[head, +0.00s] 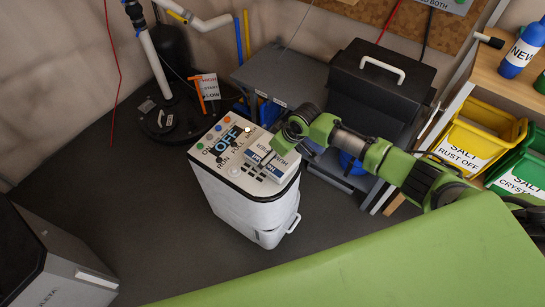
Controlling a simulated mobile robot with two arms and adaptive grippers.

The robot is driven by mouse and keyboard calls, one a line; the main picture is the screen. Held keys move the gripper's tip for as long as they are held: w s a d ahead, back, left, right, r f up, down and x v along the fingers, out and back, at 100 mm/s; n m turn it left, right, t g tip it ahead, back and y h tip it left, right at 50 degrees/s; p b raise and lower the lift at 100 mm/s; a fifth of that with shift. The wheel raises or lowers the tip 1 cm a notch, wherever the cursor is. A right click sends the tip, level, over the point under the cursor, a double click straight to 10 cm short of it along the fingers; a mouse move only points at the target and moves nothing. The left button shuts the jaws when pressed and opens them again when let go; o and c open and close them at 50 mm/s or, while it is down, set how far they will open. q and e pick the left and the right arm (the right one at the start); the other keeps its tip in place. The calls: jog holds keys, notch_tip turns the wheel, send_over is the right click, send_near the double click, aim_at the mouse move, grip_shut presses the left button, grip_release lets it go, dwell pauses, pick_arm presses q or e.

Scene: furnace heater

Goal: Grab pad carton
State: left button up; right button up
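A small white and blue carton with lettering (267,163), which looks like the pad carton, lies on the top of a white cabinet-like unit (243,205). The unit's top also carries an OFF label and several coloured buttons. My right arm comes in from the right, and its gripper (282,143) is right at the far edge of the carton. The gripper is small and partly hidden by its own wrist, so I cannot tell whether its fingers touch or hold the carton. My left gripper is not in view.
A dark box with a white handle (382,85) stands behind my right arm. Yellow (463,143) and green salt bins are at the right, below a wooden shelf (495,72). A round black tank (172,122) with pipes stands behind. Grey floor (140,215) is clear left of the unit.

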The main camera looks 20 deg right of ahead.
jog(key=shift+x, duration=0.8)
jog(key=c, duration=1.4)
jog(key=shift+o, duration=0.2)
jog(key=shift+r, duration=0.1)
